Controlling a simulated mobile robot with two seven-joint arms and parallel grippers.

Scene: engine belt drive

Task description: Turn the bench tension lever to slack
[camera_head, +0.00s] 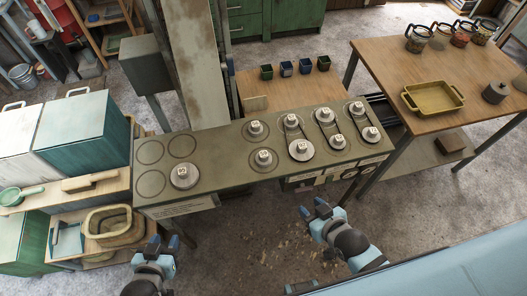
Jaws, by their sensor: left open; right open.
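The olive-green bench (222,150) runs across the middle of the view. Several grey pulleys with pale square tops stand on its right half, and dark belts appear to loop around pairs of them, such as the front pulley (301,151). One pulley (183,176) sits alone among ring marks on the left half. I cannot make out the tension lever clearly. My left gripper (165,245) is open and empty, low in front of the bench's left end. My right gripper (322,211) is open and empty, in front of the bench's right half. Neither touches the bench.
A wooden table (395,72) at the right holds a yellow tray (433,98) and several jars. Small bins (286,69) stand on a wooden surface behind the bench. White and teal cabinets (82,133) and a basket (108,223) stand at the left. The floor before the bench is open.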

